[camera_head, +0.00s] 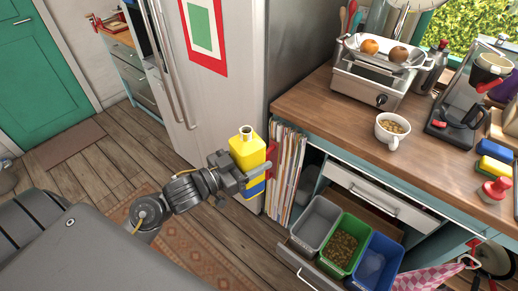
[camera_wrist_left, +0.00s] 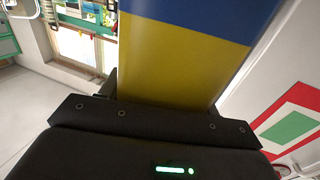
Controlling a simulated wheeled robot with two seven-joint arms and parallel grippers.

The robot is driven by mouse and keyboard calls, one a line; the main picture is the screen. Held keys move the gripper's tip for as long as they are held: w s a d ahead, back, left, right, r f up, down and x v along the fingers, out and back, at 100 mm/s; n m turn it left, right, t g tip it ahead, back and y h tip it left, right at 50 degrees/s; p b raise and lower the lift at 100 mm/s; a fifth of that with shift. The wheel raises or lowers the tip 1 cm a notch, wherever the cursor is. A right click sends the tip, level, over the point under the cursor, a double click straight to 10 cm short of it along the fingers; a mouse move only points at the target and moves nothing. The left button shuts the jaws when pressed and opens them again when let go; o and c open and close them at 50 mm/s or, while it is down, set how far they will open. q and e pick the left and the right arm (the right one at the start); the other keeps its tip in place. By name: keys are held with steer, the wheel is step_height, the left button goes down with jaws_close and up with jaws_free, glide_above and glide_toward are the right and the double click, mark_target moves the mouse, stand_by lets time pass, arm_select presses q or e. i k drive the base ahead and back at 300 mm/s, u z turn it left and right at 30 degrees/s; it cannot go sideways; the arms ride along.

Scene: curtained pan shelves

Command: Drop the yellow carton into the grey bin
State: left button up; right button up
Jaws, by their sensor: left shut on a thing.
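The yellow carton (camera_head: 247,148) has a pale open neck on top and a blue band near its bottom. My left gripper (camera_head: 250,173) is shut on it and holds it upright in the air in front of the fridge. In the left wrist view the carton's yellow and blue side (camera_wrist_left: 180,60) fills the upper middle, close to the gripper. The grey bin (camera_head: 316,222) sits in the pulled-out drawer, to the right of and below the carton. The part of the bin that shows looks empty. My right gripper is not in view.
A green bin (camera_head: 345,243) with brown bits and a blue bin (camera_head: 376,262) stand right of the grey bin. The wooden counter (camera_head: 310,100) and the upright papers (camera_head: 286,170) are between the fridge and drawers. A white mug (camera_head: 391,130) stands on the counter.

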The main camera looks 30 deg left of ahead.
mark_target(309, 233)
steer(key=u, duration=2.7)
steer(key=k, duration=1.65)
steer(key=z, duration=2.55)
steer(key=i, duration=0.55)
